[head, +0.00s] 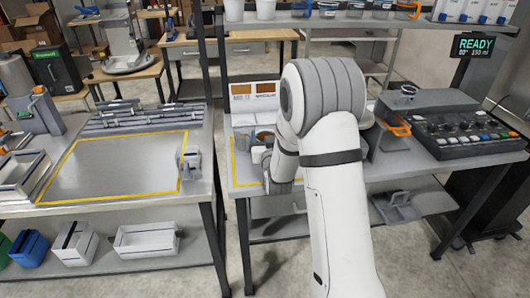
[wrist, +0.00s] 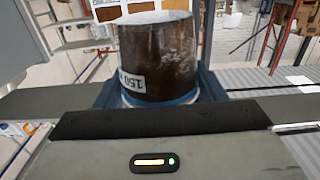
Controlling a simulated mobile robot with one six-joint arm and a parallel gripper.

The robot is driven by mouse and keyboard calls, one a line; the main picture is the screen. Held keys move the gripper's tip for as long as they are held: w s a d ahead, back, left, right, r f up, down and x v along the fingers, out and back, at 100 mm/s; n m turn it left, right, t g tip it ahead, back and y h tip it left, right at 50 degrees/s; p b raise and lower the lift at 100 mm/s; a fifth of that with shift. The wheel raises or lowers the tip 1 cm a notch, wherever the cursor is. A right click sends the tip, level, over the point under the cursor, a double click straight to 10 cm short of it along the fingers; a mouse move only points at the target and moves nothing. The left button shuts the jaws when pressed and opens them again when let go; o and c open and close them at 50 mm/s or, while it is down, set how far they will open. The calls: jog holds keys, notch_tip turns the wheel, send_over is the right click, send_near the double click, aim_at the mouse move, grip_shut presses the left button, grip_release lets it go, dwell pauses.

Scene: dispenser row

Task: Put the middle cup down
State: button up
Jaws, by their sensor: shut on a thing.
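A dark brown cup (wrist: 155,55) with a pale rim, a white label and a blue band at its lower edge fills the middle of the wrist view. My gripper (wrist: 158,92) is shut on it, with blue-grey jaws at both sides of the cup. The label's print reads upside down in this view. In the head view my arm covers most of the work spot, and the cups (head: 263,136) show only in part beside my wrist. I cannot tell there which one is held, or whether its base touches the table.
A yellow-outlined area (head: 235,184) lies on the middle table, partly behind my arm. A dispenser stand (head: 390,125) and a control panel (head: 465,130) are at the right. The left table's outlined area (head: 115,165) is mostly clear.

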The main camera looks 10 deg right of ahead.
notch_tip(320, 180, down, 4)
jog(key=shift+w+f+p, duration=0.15)
jog(key=shift+p, duration=0.2)
jog(key=shift+f+p, duration=0.5)
jog(key=shift+f, duration=1.9)
jog(key=shift+f, duration=0.15)
jog(key=o, duration=1.2)
